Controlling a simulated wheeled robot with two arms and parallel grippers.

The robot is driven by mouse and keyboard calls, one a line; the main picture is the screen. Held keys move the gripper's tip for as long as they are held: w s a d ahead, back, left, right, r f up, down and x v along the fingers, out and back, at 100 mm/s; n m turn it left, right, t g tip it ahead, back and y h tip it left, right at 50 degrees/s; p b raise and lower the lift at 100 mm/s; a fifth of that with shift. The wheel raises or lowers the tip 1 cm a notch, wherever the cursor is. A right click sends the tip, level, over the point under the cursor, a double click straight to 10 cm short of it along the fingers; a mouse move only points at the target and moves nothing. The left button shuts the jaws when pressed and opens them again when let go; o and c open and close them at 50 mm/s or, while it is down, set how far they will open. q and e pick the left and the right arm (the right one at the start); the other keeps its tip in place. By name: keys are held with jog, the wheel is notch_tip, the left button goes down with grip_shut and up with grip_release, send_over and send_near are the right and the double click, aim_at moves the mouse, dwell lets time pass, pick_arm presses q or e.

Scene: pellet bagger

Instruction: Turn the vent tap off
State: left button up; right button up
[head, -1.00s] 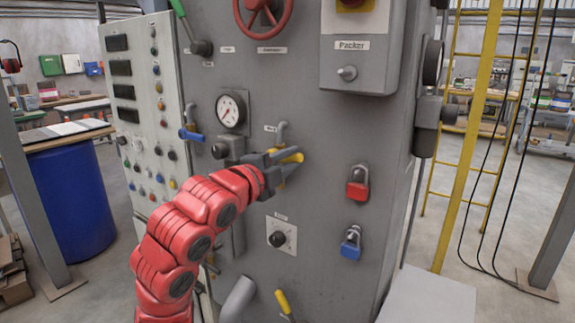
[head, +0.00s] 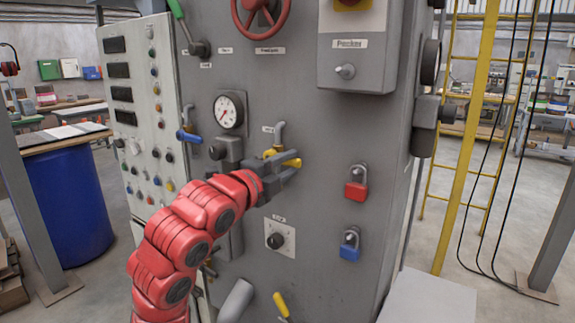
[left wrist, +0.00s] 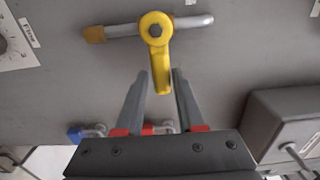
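The vent tap is a bent grey pipe with a yellow lever (head: 292,162) on the grey cabinet front, below the gauge's right side. Its label is too small to read. In the left wrist view the yellow lever (left wrist: 157,50) lies across the pipe, pivot at the pipe and free end between my fingers. In the head view it points right. My left gripper (left wrist: 162,75) is open at the tap, with gaps showing on both sides of the lever; in the head view the gripper (head: 292,168) partly covers the tap. My right gripper is not in view.
Nearby on the cabinet (head: 310,250) are a pressure gauge (head: 228,111), a blue lever (head: 188,136), a black knob (head: 276,240), red (head: 356,190) and blue (head: 350,252) padlocks, and a protruding control box (head: 355,70). Another yellow handle (head: 281,304) sits low down.

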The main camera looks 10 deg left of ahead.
pick_arm(q)
jog(key=shift+o, duration=1.2)
jog(key=b+v, duration=0.3)
jog(key=v, duration=1.4)
jog(key=shift+s, duration=0.2)
jog(key=shift+r, duration=0.1)
